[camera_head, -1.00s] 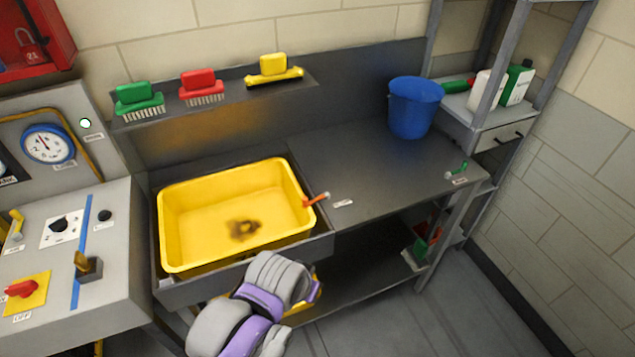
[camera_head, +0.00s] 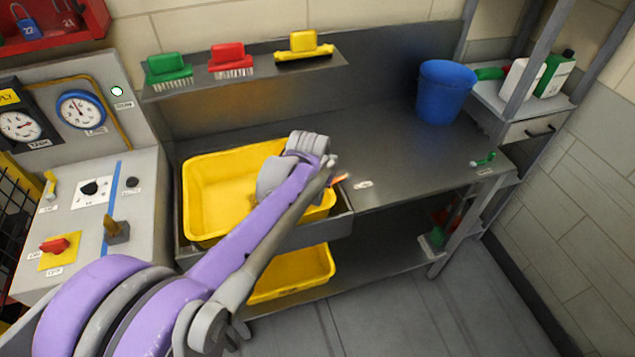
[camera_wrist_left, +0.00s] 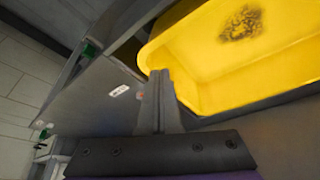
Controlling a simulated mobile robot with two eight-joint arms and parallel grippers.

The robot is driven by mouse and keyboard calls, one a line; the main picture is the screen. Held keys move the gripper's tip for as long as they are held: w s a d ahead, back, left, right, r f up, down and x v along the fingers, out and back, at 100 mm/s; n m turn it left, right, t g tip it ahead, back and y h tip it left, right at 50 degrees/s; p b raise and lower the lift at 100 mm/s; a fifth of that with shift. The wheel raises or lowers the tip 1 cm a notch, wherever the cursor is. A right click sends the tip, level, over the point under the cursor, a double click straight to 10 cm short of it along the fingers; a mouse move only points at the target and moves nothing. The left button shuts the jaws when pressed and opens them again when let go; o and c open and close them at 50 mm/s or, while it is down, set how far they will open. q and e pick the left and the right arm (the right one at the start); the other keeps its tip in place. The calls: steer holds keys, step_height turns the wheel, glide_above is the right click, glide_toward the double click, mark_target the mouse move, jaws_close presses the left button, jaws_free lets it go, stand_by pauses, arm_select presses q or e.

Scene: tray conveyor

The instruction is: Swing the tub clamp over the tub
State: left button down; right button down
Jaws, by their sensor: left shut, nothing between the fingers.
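The yellow tub (camera_head: 205,215) sits in the sink frame, with a dark stain on its floor, partly covered by my arm. In the left wrist view the tub (camera_wrist_left: 215,95) fills the upper right. The tub clamp (camera_head: 341,181) is a small orange lever at the tub's right edge; only a short part shows past my gripper. My left gripper (camera_head: 331,164) is beside the clamp above the tub's right rim. Its fingers (camera_wrist_left: 160,82) are shut and empty. I cannot tell whether they touch the clamp. My right gripper is out of view.
The steel counter (camera_head: 405,150) right of the tub is mostly clear, with a blue bucket (camera_head: 445,92) at its back. Several brushes stand on the shelf (camera_head: 245,80) behind. A control panel (camera_head: 140,185) stands left. Another yellow tub (camera_head: 300,272) sits below.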

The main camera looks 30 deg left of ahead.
arm_select(q)
steer(key=shift+x, duration=1.15)
steer(key=w, duration=0.2)
steer(key=w+a, duration=0.1)
steer(key=shift+w+a+p, duration=0.1)
steer(key=shift+w+p, duration=0.2)
steer(key=shift+w, duration=0.05)
steer(key=shift+w+a+b, duration=0.15)
steer(key=shift+w+a, duration=0.05)
steer(key=shift+a, duration=0.4)
steer(key=shift+w+a+b, duration=0.15)
steer(key=shift+w+a, duration=0.05)
steer(key=shift+a, duration=0.4)
steer(key=shift+d, duration=0.15)
